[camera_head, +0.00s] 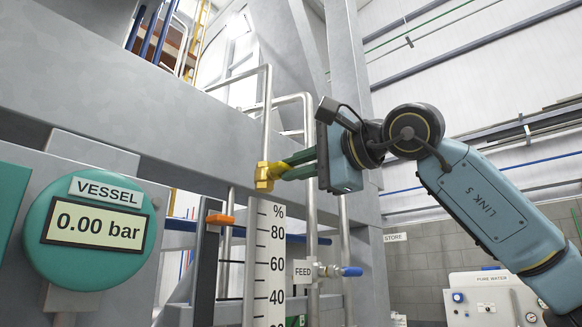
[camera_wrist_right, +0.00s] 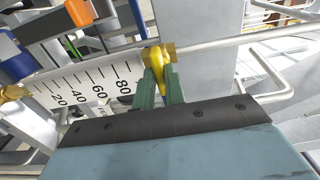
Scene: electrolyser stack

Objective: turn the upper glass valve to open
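The upper glass valve (camera_head: 264,176) is a brass body at the top of the level gauge (camera_head: 263,255), below a vertical steel pipe. Its yellow handle (camera_head: 287,171) sticks out sideways to the right, across the line of the pipe. My right gripper (camera_head: 297,165) has its green fingers on either side of this handle. In the right wrist view, the valve (camera_wrist_right: 158,55) is just beyond the fingertips, and the handle (camera_wrist_right: 158,72) fills the narrow gap between the fingers (camera_wrist_right: 160,86). The gripper looks shut on it. My left gripper is not in view.
A round VESSEL gauge (camera_head: 90,230) reads 0.00 bar at left. An orange piece (camera_head: 220,219) sits on a dark post beside the scale. A blue-handled FEED valve (camera_head: 340,271) is below my gripper. A bent steel pipe (camera_head: 309,130) runs close beside the fingers.

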